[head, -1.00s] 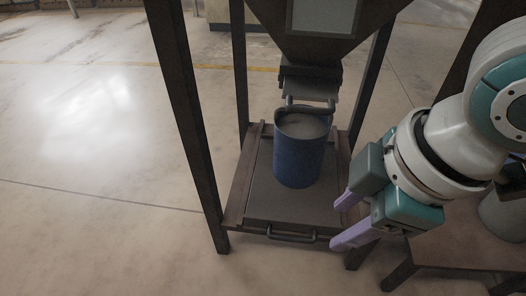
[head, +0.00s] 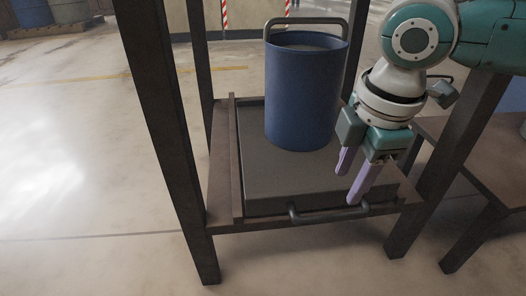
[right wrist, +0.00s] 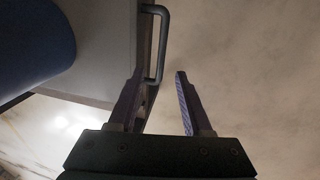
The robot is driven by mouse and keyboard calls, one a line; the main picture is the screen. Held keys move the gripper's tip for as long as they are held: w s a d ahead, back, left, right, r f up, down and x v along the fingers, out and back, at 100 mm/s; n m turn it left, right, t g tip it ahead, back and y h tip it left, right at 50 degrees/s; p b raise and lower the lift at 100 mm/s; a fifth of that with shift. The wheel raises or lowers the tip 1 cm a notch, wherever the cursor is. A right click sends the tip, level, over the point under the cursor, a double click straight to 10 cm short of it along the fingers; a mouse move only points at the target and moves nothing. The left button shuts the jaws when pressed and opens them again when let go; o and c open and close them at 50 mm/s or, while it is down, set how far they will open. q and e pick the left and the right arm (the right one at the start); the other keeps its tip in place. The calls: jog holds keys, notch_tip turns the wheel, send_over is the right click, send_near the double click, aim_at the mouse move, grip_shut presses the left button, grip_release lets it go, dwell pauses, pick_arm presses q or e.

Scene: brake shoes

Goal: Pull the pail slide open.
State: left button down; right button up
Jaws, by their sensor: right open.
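The pail slide (head: 250,172) is a flat dark grey tray in a brown frame, with a bar handle (head: 328,215) on its front edge. A blue pail (head: 305,97) with a raised grey bail stands upright on it. My right gripper (head: 347,187) is open and empty, its purple fingers pointing down close to the right end of the handle. In the right wrist view the handle (right wrist: 163,40) lies just ahead, its bar lined up between the two fingertips (right wrist: 160,74). I cannot tell whether a finger touches it. My left gripper is out of view.
Dark steel legs (head: 165,130) of the stand rise at the left and right of the slide. A brown table (head: 480,165) is close on the right. The concrete floor (head: 300,262) in front of the slide is clear.

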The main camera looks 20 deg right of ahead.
aim_at(335, 215)
jog(key=f+b, duration=0.2)
jog(key=f, duration=0.1)
jog(key=w+f+b, duration=0.1)
jog(key=f+b, duration=0.5)
jog(key=shift+w+d+f, duration=0.2)
jog(key=shift+d+f, duration=0.1)
jog(key=shift+d, duration=0.05)
grip_shut()
dwell(1.0)
